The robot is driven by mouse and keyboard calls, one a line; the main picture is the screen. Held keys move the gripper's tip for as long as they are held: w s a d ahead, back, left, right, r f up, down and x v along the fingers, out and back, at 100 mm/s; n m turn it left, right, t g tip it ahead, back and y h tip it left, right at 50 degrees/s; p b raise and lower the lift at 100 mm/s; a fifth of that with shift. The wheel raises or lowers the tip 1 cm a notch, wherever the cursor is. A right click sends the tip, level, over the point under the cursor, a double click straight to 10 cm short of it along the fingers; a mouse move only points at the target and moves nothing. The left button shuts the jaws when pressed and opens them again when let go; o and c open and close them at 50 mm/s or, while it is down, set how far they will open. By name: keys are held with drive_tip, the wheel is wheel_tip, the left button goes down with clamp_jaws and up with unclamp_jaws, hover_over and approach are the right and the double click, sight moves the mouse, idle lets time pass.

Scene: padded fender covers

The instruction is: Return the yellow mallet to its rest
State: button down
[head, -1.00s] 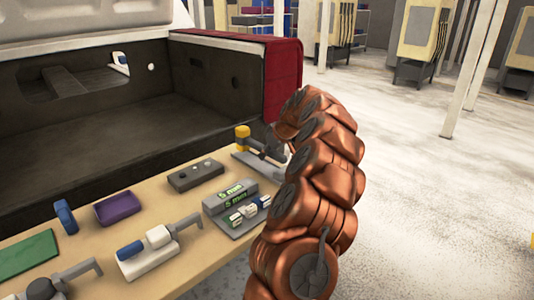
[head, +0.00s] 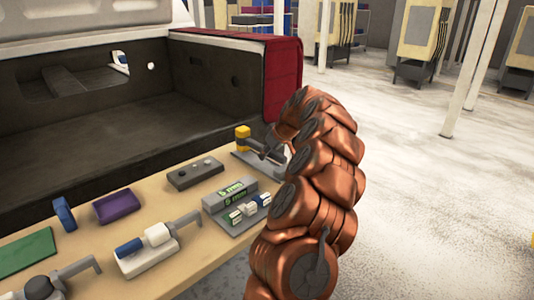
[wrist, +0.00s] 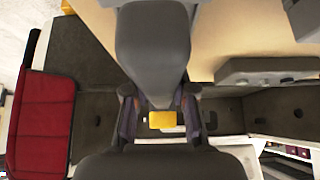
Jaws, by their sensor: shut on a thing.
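The yellow mallet shows its yellow head (head: 243,132) at the far right end of the bench in the head view. A dark grey part lies under the head. My gripper (head: 264,151) is at the mallet's right and is shut on it, with the grip itself partly hidden by my arm. In the wrist view, a yellow piece of the mallet (wrist: 162,119) shows between the dark gripper parts. A flat grey base (head: 246,163), seemingly the rest, lies below the mallet. I cannot tell whether the mallet touches it.
The dark truck bed wall and red fender cover (head: 283,75) stand behind.

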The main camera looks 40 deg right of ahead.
drive_tip(key=shift+f+b, duration=0.5)
drive_tip(key=shift+f, duration=0.35)
drive_tip(key=c, duration=0.9)
unclamp_jaws()
drive_tip(key=shift+o, duration=0.6)
drive_tip(key=o, duration=0.5)
drive_tip(key=shift+r, duration=0.1)
drive_tip(key=shift+r+p, duration=0.75)
drive_tip(key=shift+r, duration=3.15)
